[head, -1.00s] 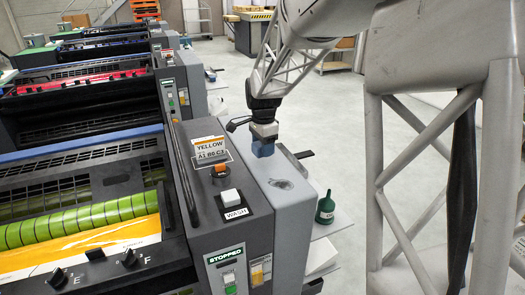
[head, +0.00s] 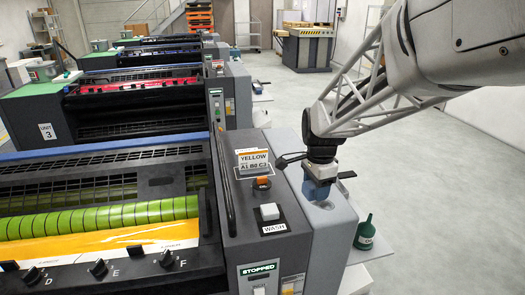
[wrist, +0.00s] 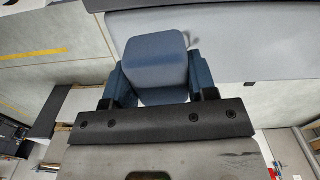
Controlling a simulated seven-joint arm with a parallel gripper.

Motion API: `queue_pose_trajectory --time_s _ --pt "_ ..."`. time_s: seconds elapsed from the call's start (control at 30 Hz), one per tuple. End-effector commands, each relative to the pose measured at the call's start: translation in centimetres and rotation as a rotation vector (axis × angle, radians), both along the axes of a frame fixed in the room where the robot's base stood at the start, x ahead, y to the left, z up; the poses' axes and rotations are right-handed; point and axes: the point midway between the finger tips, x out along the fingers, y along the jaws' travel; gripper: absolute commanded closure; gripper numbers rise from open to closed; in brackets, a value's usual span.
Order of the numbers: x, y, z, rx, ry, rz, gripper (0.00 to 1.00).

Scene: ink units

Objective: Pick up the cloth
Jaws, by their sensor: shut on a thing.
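The cloth (head: 314,190) is a blue folded pad, small and partly hidden by my gripper in the head view. My gripper (head: 318,184) points down over the light grey side cover of the nearest press and is shut on the cloth. In the wrist view the cloth (wrist: 155,62) fills the space between the two blue fingers of my gripper (wrist: 160,90). The cloth is low over the cover; I cannot tell whether it touches it.
A white WASH button (head: 270,212) and a YELLOW card (head: 254,162) sit on the dark console left of my gripper. A green bottle (head: 364,235) stands on a side shelf to the right. Open grey floor (head: 440,190) lies further right.

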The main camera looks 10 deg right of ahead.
Motion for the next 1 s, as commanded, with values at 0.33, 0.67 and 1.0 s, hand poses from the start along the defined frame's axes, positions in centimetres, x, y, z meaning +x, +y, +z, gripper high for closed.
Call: queue_pose_trajectory --time_s 0.33,0.67,1.0 --pt "-1.28 0.24 0.12 0.000 0.000 0.000 0.70" --pt "-1.29 0.24 0.13 0.000 0.000 0.000 0.70" --pt "-1.28 0.24 0.13 0.000 -0.001 0.000 0.66"
